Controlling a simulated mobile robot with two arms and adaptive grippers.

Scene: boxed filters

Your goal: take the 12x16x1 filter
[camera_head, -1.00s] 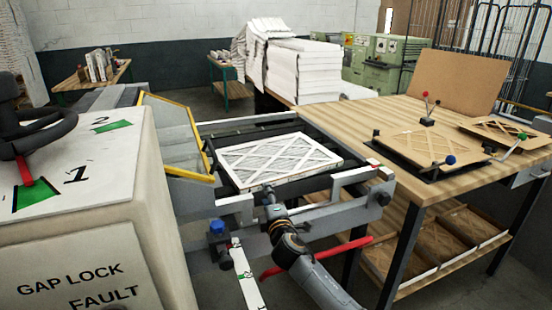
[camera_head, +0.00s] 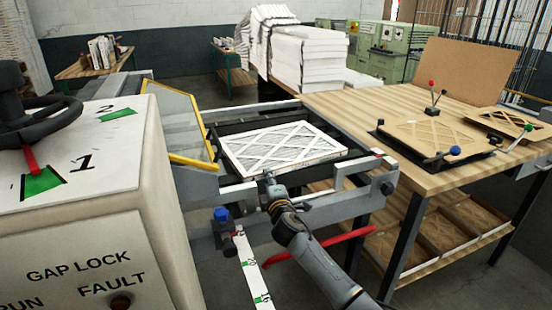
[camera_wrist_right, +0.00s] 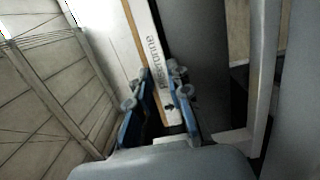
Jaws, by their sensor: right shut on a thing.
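The filter (camera_head: 282,147) is a flat white frame with a lattice over pleated media, lying on the machine's dark bed in the head view. My right gripper (camera_head: 268,180) is at its near edge, shut on that edge. In the right wrist view the filter's printed white edge (camera_wrist_right: 153,45) runs between the two blue fingers of my right gripper (camera_wrist_right: 160,85). I cannot read the size on the filter. My left gripper is not in view.
A yellow-framed clear guard (camera_head: 183,130) stands left of the filter. A control box (camera_head: 90,220) is at the near left. A wooden table (camera_head: 365,108) with a brown framed panel (camera_head: 440,140) is at the right. A metal rail (camera_head: 330,212) crosses in front.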

